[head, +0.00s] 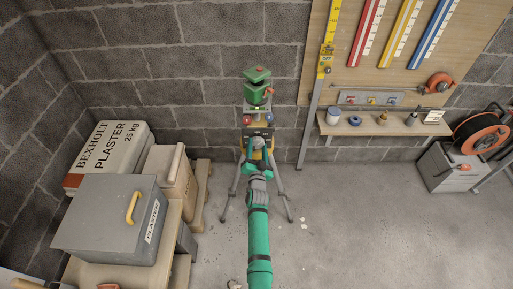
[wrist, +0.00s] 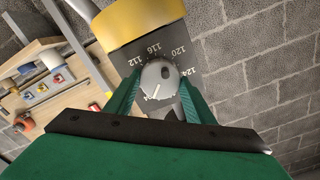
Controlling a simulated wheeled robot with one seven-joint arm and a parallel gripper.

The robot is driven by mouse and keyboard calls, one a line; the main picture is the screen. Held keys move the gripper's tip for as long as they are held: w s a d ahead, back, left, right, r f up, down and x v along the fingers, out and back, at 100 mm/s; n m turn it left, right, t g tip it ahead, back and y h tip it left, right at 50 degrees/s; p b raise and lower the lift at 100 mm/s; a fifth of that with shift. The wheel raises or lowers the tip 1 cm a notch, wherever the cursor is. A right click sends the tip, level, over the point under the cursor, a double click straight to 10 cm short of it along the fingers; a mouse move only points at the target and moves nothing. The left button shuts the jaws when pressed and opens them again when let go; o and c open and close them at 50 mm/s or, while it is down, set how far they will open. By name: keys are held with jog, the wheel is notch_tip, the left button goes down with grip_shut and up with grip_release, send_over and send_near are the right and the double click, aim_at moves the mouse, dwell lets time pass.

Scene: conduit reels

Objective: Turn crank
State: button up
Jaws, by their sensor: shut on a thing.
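A round grey knob (wrist: 152,84) with a white mark sits on a grey dial plate (wrist: 136,57) numbered 112 to 124 in the wrist view. My gripper (wrist: 158,90) has a green finger on each side of the knob and is shut on it. The dial belongs to a yellow-bodied device (wrist: 140,20) on a tripod (head: 232,192). In the head view my gripper (head: 258,158) is at the front of this device, and my arm hides the knob there. I cannot tell which part is called the crank.
A green box-shaped unit (head: 256,92) tops the tripod. At the left are a grey lidded box (head: 105,222) and a plaster bag (head: 105,150). At the right are a wall shelf (head: 375,128) and an orange reel (head: 482,133). The floor right of the tripod is mostly clear.

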jog(key=m, duration=0.4)
jog(key=shift+s+d+f, duration=0.1)
jog(key=shift+m, duration=0.5)
jog(key=o, duration=1.1)
jog(key=shift+c, duration=0.2)
jog(key=s, duration=0.8)
jog(key=shift+s+a, duration=0.15)
jog(key=shift+a, duration=0.1)
jog(key=shift+s+a, duration=0.15)
jog(key=shift+s, duration=0.35)
